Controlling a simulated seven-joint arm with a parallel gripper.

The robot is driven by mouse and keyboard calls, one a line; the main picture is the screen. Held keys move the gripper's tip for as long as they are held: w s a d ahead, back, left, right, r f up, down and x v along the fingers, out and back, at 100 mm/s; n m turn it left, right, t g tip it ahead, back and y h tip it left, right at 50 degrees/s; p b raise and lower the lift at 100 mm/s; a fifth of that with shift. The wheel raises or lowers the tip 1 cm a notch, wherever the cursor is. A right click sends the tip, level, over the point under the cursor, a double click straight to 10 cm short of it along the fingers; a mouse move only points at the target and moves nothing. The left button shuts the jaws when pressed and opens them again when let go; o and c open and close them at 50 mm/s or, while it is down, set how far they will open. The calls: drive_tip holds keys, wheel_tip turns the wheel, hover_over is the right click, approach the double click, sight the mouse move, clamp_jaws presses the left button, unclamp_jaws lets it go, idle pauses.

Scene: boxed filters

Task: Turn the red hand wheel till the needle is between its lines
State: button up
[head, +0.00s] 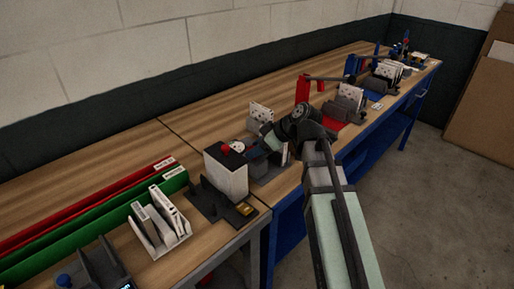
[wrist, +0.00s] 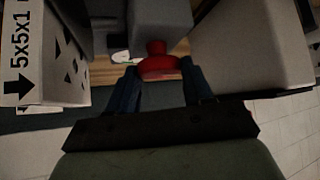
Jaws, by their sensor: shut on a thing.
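The red hand wheel (wrist: 158,66) is in the upper middle of the wrist view, on a short red stem at a grey block (wrist: 162,22). My gripper (wrist: 160,78) has one dark finger on each side of the wheel and is shut on it. In the head view my gripper (head: 264,142) reaches left, low among the fixtures on the bench; the wheel cannot be made out clearly there. A small part of a white and green dial (wrist: 122,57) shows left of the wheel in the wrist view. Its needle and lines cannot be read.
A boxed filter marked 5x5x1 (wrist: 45,55) stands close on the left in the wrist view, and a large grey box (wrist: 252,48) on the right. In the head view a pale box with a dark top (head: 226,178) stands left of my gripper. Open floor (head: 410,200) lies right.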

drive_tip(key=shift+s, duration=0.1)
drive_tip(key=m+t, duration=0.1)
drive_tip(key=m+h, duration=0.1)
drive_tip(key=m+t, duration=0.1)
drive_tip(key=shift+s+a+m+t+h, duration=0.15)
drive_tip(key=shift+s+m+t+h, duration=0.15)
drive_tip(key=shift+m, duration=0.1)
drive_tip(key=m+t+h, duration=0.1)
drive_tip(key=m, duration=0.1)
drive_tip(key=m+t+h, duration=0.1)
drive_tip(key=m, duration=0.1)
drive_tip(key=shift+a+m+h, duration=0.15)
drive_tip(key=shift+m+h, duration=0.25)
drive_tip(key=shift+w, duration=0.1)
drive_tip(key=o, duration=1)
drive_tip(key=shift+r, duration=0.1)
wheel_tip(320, 180, up, 10)
idle(0.5)
